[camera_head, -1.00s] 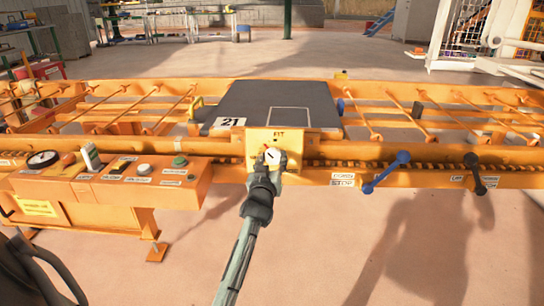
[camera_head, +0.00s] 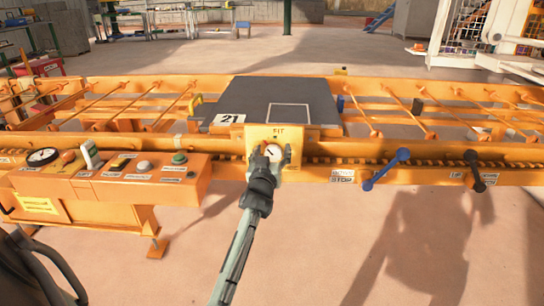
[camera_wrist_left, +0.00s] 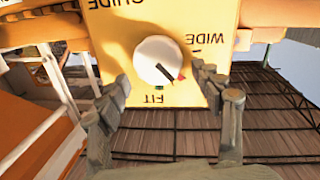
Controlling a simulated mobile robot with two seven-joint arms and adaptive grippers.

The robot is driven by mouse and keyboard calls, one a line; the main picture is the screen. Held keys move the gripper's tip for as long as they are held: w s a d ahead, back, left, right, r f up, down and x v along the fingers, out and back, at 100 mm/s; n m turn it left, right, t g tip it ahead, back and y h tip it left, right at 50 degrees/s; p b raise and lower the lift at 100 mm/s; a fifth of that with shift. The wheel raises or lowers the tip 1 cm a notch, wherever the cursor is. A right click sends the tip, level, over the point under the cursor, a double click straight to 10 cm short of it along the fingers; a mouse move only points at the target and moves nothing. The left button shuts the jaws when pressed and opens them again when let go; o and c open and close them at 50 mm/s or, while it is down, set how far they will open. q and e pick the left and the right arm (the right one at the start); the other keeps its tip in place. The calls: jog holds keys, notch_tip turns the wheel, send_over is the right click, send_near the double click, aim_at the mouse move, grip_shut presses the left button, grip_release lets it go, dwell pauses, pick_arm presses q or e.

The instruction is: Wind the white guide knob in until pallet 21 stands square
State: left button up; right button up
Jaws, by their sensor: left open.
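The white guide knob (camera_wrist_left: 156,58) sits on a yellow plate (camera_wrist_left: 115,40) marked GUIDE, WIDE and FIT. Its dark pointer line slants to the lower right, by a red mark; a green mark is at FIT. My left gripper (camera_wrist_left: 163,84) is open, its fingers on either side of the knob's lower part; contact cannot be told. In the head view the left gripper (camera_head: 272,152) is in front of the plate. Pallet 21 (camera_head: 255,100), a dark grey slab with a white 21 label, lies on the orange conveyor behind the plate; its exact squareness cannot be told. My right gripper is not in view.
An orange control box (camera_head: 105,180) with a gauge and buttons stands left. A blue-handled lever (camera_head: 386,169) and a black-handled lever (camera_head: 475,172) are right of the plate on the conveyor's front rail. The floor in front is open.

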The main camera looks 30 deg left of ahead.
pick_arm(q)
notch_tip(320, 180, up, 8)
jog(key=shift+r, duration=0.25)
dwell(0.5)
jog(key=s+d+f+m+g+h, duration=0.1)
jog(key=s+d+f+g, duration=0.15)
jog(key=s+f, duration=0.4)
jog(key=s+d+f+m+g+h+p, duration=0.1)
jog(key=s+d+f+m+g+h, duration=0.15)
jog(key=f, duration=0.65)
jog(key=s+d+f+m+g, duration=0.1)
jog(key=s+d+f, duration=0.2)
jog(key=s+f, duration=0.3)
jog(key=s+d+f+m+g+h, duration=0.1)
jog(key=s+d+f+m+g, duration=0.1)
jog(key=s+f, duration=0.5)
jog(key=s+d+f+m+g+h, duration=0.2)
jog(key=s+d+f+g, duration=0.2)
jog(key=s, duration=1.1)
notch_tip(320, 180, down, 3)
jog(key=shift+d+f+g+p, duration=0.15)
jog(key=shift+d+g+p, duration=0.25)
jog(key=shift+d, duration=0.7)
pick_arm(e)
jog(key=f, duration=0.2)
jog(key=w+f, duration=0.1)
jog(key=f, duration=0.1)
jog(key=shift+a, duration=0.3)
